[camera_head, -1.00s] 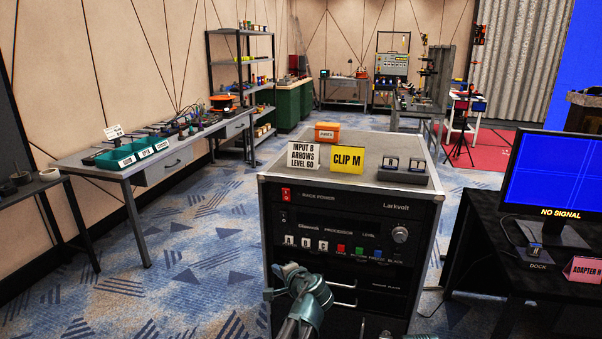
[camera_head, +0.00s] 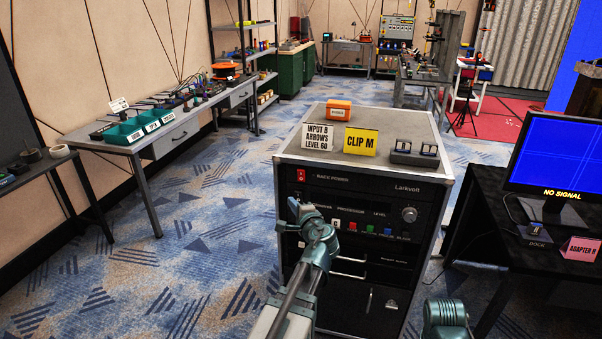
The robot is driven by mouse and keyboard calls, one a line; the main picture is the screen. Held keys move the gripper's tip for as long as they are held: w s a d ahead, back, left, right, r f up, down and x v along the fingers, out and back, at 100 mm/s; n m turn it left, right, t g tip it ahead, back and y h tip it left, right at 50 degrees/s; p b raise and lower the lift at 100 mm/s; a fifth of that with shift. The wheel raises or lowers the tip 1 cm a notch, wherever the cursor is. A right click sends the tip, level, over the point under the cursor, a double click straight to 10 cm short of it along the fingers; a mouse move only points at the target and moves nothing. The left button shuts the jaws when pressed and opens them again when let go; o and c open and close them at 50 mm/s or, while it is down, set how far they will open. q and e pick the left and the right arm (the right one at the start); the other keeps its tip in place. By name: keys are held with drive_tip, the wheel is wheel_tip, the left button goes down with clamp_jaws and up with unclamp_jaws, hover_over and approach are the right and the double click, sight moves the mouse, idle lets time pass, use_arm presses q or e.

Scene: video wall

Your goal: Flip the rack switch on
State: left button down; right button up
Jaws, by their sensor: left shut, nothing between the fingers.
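The rack switch is a small red rocker (camera_head: 301,175) at the upper left of the black rack's front, beside the words RACK POWER. Its position is too small to tell. The rack (camera_head: 380,180) stands in the middle of the view. My left gripper (camera_head: 294,208) is shut and empty, in front of the rack face and a little below the red switch in the picture. It appears apart from the switch; the depth between them is hard to judge. A teal part of my right arm shows at the bottom right; its gripper is not visible.
On the rack top are an orange box (camera_head: 338,110), a white sign (camera_head: 317,137), a yellow CLIP M sign (camera_head: 360,142) and a dark clip holder (camera_head: 414,153). A black desk with a monitor (camera_head: 555,155) stands right. Carpet is free on the left.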

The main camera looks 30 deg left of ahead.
use_arm(q)
drive_tip(key=p, duration=0.3)
approach(298, 174)
drive_tip(key=shift+s+a+f+x, duration=0.1)
drive_tip(key=shift+s+f+x, duration=0.05)
drive_tip(key=shift+x, duration=0.75)
drive_tip(key=shift+s+a+f+x, duration=0.1)
drive_tip(key=shift+s+x, duration=0.05)
drive_tip(key=shift+x, duration=0.7)
drive_tip(key=shift+s+a+f+x, duration=0.1)
drive_tip(key=shift+f+x, duration=0.05)
drive_tip(key=shift+x, duration=0.75)
drive_tip(key=shift+w, duration=0.1)
drive_tip(key=shift+w+r, duration=0.1)
drive_tip(key=shift+w, duration=0.15)
drive_tip(key=shift+w+a+r, duration=0.1)
drive_tip(key=shift+w+r, duration=0.05)
drive_tip(key=shift+w, duration=0.2)
drive_tip(key=shift+s, duration=0.1)
idle(0.6)
drive_tip(key=shift+s+f, duration=0.25)
drive_tip(key=shift+s, duration=0.4)
